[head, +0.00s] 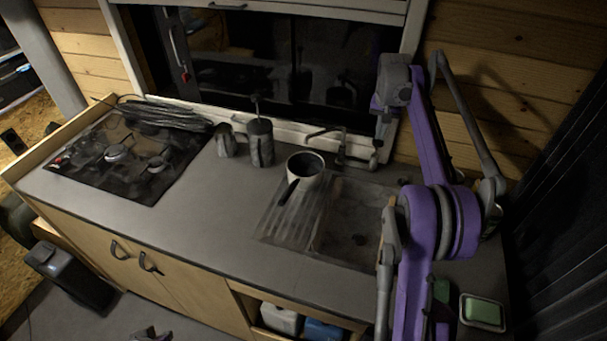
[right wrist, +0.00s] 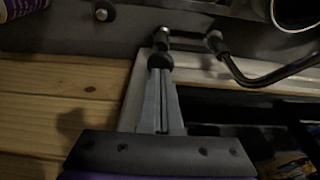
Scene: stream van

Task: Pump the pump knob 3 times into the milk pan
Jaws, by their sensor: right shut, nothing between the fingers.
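The milk pan (head: 306,165), light-walled with a dark inside and a black handle, stands on the sink's ridged drainboard. Part of it shows at the top right of the right wrist view (right wrist: 297,14). The pump knob (right wrist: 160,62) is a small dark round top on the tap fitting behind the sink. The tap's black curved spout (right wrist: 268,76) reaches toward the pan side. My right gripper (right wrist: 161,74) is shut and empty, with its fingertips right at the knob; I cannot tell whether they touch. In the head view it points down behind the sink (head: 377,143). My left gripper is not seen.
The sink basin (head: 347,240) is open in front of the tap. A dark canister (head: 260,143) and a jug (head: 227,141) stand left of the pan. The gas hob (head: 118,155) is further left. A green sponge (head: 483,312) lies at the right. The front worktop is clear.

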